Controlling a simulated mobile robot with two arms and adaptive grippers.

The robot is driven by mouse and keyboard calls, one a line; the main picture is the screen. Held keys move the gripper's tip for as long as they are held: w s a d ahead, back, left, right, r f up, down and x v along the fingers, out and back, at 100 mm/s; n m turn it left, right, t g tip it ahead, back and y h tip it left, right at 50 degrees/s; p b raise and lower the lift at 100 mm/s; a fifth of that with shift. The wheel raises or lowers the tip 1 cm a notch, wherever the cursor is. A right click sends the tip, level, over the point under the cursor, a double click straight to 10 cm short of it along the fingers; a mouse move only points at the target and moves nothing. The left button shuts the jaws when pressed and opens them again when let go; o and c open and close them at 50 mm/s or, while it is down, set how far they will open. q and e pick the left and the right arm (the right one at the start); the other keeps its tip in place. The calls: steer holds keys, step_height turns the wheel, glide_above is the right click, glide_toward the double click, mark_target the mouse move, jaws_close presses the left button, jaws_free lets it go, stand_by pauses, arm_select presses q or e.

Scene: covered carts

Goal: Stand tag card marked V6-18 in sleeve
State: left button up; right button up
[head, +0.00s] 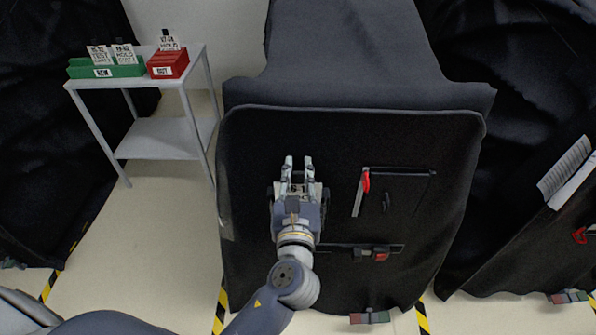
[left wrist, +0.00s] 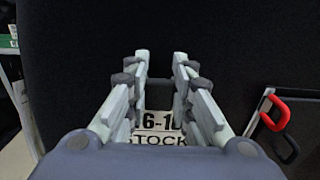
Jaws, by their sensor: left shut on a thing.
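My left gripper (head: 298,165) is in front of the dark cover of the middle cart, its fingers pointing up the picture. It is shut on a white tag card (left wrist: 158,132) with a dark top part. The card shows between the fingers in the left wrist view, reading "6-1" and "STOCK"; the fingers hide the ends of its upper line. I cannot tell a sleeve for certain. A dark rectangular outline with a red pull (head: 366,181) and a pale strip is on the cover to the right of the gripper. My right gripper is not in view.
A grey side table (head: 168,138) at upper left bears a green box (head: 128,70) and a red box (head: 183,67) with standing tag cards. A black and red fitting (head: 365,252) is low on the cover. Covered carts stand on both sides.

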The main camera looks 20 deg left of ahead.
arm_select(q)
steer(key=shift+f, duration=0.3)
steer(key=o, duration=1)
steer(key=v, duration=1.2)
